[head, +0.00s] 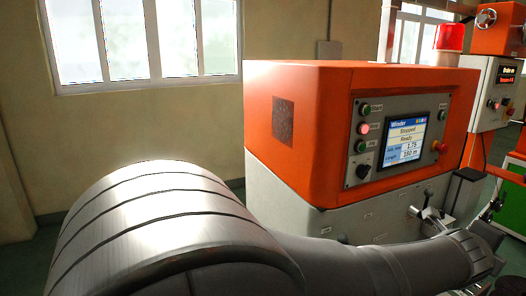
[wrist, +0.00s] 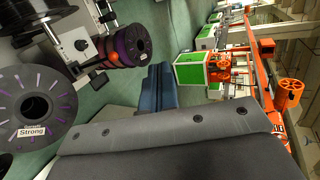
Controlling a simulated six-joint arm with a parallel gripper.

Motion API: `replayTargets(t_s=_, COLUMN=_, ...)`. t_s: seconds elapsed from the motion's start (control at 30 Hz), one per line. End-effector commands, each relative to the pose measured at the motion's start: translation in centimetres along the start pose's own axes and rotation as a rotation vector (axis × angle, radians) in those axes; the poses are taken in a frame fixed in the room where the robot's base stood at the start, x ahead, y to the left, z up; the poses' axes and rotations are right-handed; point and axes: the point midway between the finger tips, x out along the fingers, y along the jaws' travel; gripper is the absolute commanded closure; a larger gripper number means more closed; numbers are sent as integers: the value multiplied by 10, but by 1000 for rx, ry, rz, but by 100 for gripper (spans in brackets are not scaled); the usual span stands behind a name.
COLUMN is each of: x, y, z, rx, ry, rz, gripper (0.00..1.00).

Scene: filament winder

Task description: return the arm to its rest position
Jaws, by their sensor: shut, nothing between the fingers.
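My gripper (wrist: 160,70) shows in the wrist view as blue-grey fingers beyond the dark grey wrist housing. The fingers are together and hold nothing. In the head view my arm crosses the foreground from the lower left to the lower right. Its far end lies at the right edge, and I cannot make out the fingers there. The arm passes in front of the orange and grey winder (head: 300,130). The winder's screen (head: 407,140) reads Stopped and Ready.
In the wrist view, a dark spool labelled Strong (wrist: 35,108) and purple-edged spools (wrist: 128,45) are at the left. A green-panelled machine (wrist: 192,70) and an orange frame (wrist: 262,75) stand farther off. Green floor lies between. A second control box (head: 492,95) stands right in the head view.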

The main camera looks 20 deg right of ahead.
Motion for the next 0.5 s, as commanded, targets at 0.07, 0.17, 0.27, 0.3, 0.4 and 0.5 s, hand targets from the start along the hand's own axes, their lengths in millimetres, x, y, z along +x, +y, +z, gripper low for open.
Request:
replayTargets(t_s=0.07, x=-1, y=8, z=3, rx=64, ry=-25, rz=42, gripper=100)
replayTargets(t_s=0.17, x=-4, y=17, z=9, rx=144, ry=-62, rz=95, gripper=100)
replayTargets(t_s=0.27, x=-7, y=25, z=16, rx=224, ry=-103, rz=144, gripper=100)
replayTargets(t_s=0.3, x=-8, y=28, z=19, rx=255, ry=-121, rz=164, gripper=100)
replayTargets(t_s=0.4, x=-12, y=33, z=29, rx=333, ry=-168, rz=209, gripper=100)
replayTargets(t_s=0.5, x=-18, y=37, z=39, rx=409, ry=-219, rz=251, gripper=100)
